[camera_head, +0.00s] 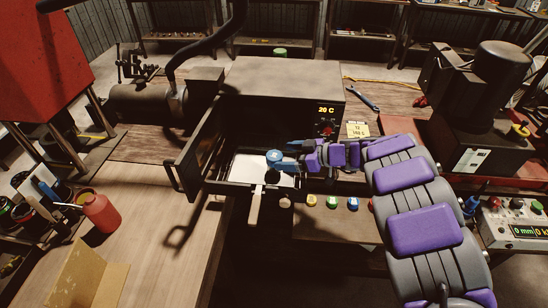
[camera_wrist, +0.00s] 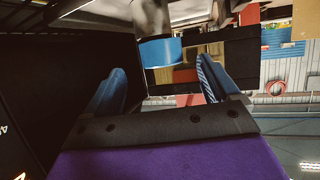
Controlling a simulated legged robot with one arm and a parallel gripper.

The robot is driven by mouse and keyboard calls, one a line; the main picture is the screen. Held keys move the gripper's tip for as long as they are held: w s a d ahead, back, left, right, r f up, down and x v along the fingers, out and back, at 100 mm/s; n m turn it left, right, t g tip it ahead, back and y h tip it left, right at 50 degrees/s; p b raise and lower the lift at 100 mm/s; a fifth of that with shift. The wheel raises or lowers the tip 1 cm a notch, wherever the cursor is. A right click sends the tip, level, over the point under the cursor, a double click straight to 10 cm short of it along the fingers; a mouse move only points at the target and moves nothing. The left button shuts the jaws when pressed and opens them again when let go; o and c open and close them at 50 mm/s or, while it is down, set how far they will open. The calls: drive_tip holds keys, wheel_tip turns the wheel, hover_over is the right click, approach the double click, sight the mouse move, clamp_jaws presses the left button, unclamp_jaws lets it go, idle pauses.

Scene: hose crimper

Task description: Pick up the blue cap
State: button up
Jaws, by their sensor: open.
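The blue cap (camera_head: 274,155) is round, with a pale mark on top, above the white tray (camera_head: 240,168) at the open oven. In the wrist view the blue cap (camera_wrist: 160,51) appears as a blue band ahead of and between my fingertips. My gripper (camera_head: 288,156) reaches in from the right with its blue fingers close to the cap. In the wrist view my gripper (camera_wrist: 160,80) is open, with a finger on either side and nothing held between them. I cannot tell whether either finger touches the cap.
The oven (camera_head: 290,85) reads 20 C, and its open door (camera_head: 195,150) stands left of the tray. A wooden handle (camera_head: 256,206) sticks out in front.

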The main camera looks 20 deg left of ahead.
sight(278, 156)
drive_tip(key=x, duration=0.5)
drive_tip(key=shift+r, duration=0.2)
drive_tip(key=shift+d, duration=0.1)
drive_tip(key=shift+c, duration=0.5)
drive_tip(key=c, duration=1)
wheel_tip(278, 156, up, 10)
drive_tip(key=shift+f, duration=0.15)
drive_tip(key=shift+c, duration=0.8)
drive_tip(key=f+b, duration=0.1)
drive_tip(key=b, duration=0.2)
drive_tip(key=shift+w+b, duration=0.1)
drive_tip(key=shift+b, duration=0.3)
drive_tip(key=f+b, duration=0.1)
drive_tip(key=b, duration=0.2)
drive_tip(key=shift+w+f, duration=0.15)
drive_tip(key=shift+f, duration=0.05)
